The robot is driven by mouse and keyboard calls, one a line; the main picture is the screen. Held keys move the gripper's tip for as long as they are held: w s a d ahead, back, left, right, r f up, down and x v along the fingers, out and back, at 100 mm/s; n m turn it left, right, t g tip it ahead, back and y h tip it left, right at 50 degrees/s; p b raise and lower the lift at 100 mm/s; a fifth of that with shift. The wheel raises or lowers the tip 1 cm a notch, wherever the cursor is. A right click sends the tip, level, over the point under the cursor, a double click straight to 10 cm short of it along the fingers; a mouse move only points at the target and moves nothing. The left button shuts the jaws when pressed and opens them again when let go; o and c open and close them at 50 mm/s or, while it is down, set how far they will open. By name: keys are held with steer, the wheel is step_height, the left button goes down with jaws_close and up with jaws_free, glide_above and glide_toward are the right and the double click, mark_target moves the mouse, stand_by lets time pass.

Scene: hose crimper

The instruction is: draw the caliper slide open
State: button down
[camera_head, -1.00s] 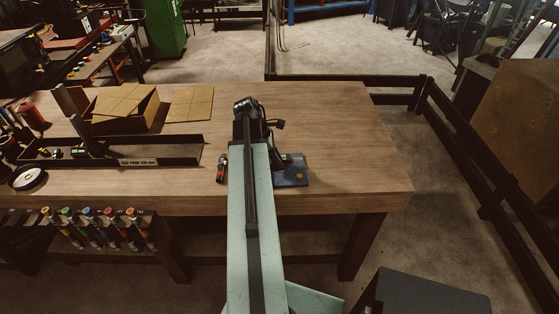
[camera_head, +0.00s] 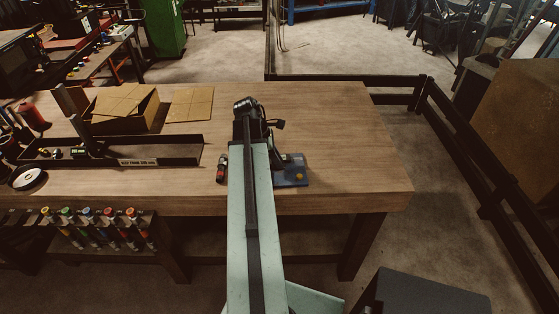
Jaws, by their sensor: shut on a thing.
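My arm reaches from the bottom of the head view over the workbench (camera_head: 340,130), and its black wrist end (camera_head: 246,108) is above the middle of the bench. The jaws of my gripper are hidden behind my own arm, so what is between them does not show. A small red and black tool (camera_head: 221,169) stands just left of my arm.
A long dark tray (camera_head: 170,162) with lettering lies on the bench's left half. Behind it are an open cardboard box (camera_head: 125,108) and a flat cardboard piece (camera_head: 190,104). The bench's right side is clear; a dark rail (camera_head: 470,170) stands beyond.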

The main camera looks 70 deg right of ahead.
steer(key=shift+s+d, duration=0.15)
steer(key=shift+s, duration=0.5)
steer(key=c, duration=0.5)
jaws_free()
steer(key=shift+d, duration=0.1)
step_height(320, 180, up, 9)
steer(key=p, duration=0.9)
steer(key=shift+r, duration=0.1)
